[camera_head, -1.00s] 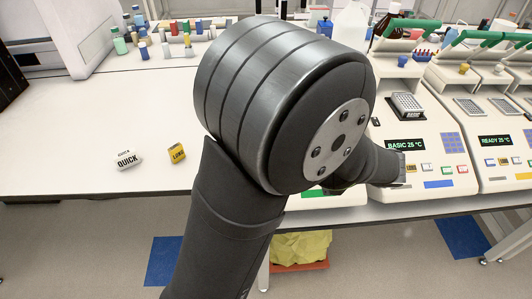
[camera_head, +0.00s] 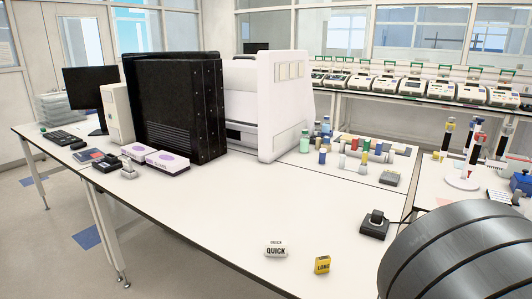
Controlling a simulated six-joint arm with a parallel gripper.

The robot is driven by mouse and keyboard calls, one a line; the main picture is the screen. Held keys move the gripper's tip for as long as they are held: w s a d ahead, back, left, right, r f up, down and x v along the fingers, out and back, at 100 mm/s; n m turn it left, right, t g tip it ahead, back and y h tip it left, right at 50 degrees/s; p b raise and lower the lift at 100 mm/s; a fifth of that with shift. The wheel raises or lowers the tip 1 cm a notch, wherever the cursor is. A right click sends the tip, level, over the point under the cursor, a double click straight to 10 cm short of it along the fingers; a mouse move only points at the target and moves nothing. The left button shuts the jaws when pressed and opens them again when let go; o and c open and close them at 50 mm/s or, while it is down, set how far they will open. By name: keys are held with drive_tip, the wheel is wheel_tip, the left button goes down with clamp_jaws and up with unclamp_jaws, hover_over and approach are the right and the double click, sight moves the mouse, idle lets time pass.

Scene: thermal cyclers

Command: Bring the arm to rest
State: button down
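My gripper is outside the camera_head view. Only a large dark grey rounded part of my own arm shows, in the bottom right corner. It hides the part of the bench behind it. What the gripper holds, if anything, cannot be seen.
A white bench (camera_head: 230,205) carries a white block marked QUICK (camera_head: 276,250) and a yellow one marked LONG (camera_head: 322,265). A small black device (camera_head: 375,224) stands near my arm. A black cabinet (camera_head: 175,105) and a white machine (camera_head: 270,100) stand behind. Thermal cyclers (camera_head: 415,85) line the back.

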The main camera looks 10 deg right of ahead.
drive_tip(key=shift+f, duration=0.1)
drive_tip(key=f, duration=0.1)
drive_tip(key=w+d+f, duration=0.1)
drive_tip(key=f, duration=0.2)
drive_tip(key=shift+w+d+f, duration=0.1)
drive_tip(key=shift+w+d, duration=0.1)
drive_tip(key=shift+d, duration=0.05)
drive_tip(key=s+a+r+n+g+h, duration=0.1)
drive_tip(key=s+a+r+n+g, duration=0.1)
drive_tip(key=r, duration=0.6)
drive_tip(key=s+a+r+n+g+h, duration=0.2)
drive_tip(key=a+r+n+g, duration=0.1)
drive_tip(key=r+n, duration=0.2)
drive_tip(key=s+a+r+n+g+h, duration=0.2)
drive_tip(key=a+r+n, duration=0.1)
drive_tip(key=r, duration=0.7)
drive_tip(key=shift+s+r+n+g, duration=0.3)
idle(0.7)
drive_tip(key=shift+w, duration=0.1)
idle(1.3)
